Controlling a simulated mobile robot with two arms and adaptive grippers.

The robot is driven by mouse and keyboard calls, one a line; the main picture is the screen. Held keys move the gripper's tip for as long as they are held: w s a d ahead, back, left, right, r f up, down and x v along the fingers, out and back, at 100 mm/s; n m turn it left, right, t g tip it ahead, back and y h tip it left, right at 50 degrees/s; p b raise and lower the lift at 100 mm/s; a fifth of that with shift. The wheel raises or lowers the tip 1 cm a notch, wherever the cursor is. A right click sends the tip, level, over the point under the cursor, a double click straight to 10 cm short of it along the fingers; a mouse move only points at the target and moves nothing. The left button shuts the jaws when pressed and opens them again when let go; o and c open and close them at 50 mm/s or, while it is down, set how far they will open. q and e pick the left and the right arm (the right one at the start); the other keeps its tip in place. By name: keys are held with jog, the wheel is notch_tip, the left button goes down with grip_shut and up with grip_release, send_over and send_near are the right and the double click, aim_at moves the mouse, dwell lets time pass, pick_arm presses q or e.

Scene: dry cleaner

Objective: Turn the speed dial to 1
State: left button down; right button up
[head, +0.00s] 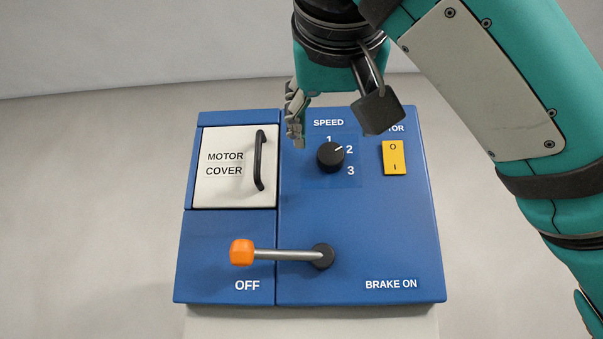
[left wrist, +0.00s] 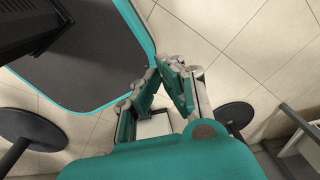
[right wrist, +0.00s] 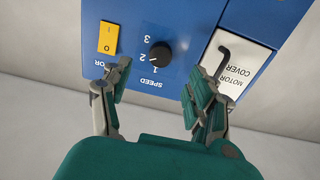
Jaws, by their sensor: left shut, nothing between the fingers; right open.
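The black speed dial (head: 330,156) sits on the blue panel (head: 360,220). Its white mark points up and right, toward the 2. The labels 1, 2 and 3 run around its right side. In the right wrist view the dial (right wrist: 160,54) lies between and beyond my right gripper's fingers (right wrist: 157,76), which are open and empty. In the head view one right finger shows just up and left of the dial; the other is hidden behind a black part of my wrist. My left gripper (left wrist: 166,68) is shut and empty, away from the panel; it shows only in the left wrist view.
A yellow motor switch (head: 394,157) is right of the dial. A white motor cover (head: 222,168) with a black handle (head: 259,161) is left. Below, a lever with an orange knob (head: 242,252) points left, above OFF. Pale floor surrounds the panel.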

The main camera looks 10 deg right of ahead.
aim_at(331, 155)
jog(key=p+x, duration=0.4)
jog(key=x, duration=0.3)
jog(key=shift+w+r, duration=0.1)
jog(key=shift+w, duration=0.1)
jog(key=shift+w+d, duration=0.15)
jog(key=shift+w, duration=0.2)
pick_arm(q)
jog(key=r, duration=0.1)
jog(key=w+d+r, duration=0.1)
jog(key=r, duration=0.3)
jog(key=shift+w+d+r, duration=0.2)
jog(key=shift+d+r, duration=0.05)
jog(key=shift+d, duration=0.1)
jog(key=shift+a, duration=0.15)
pick_arm(e)
jog(key=c, duration=1.1)
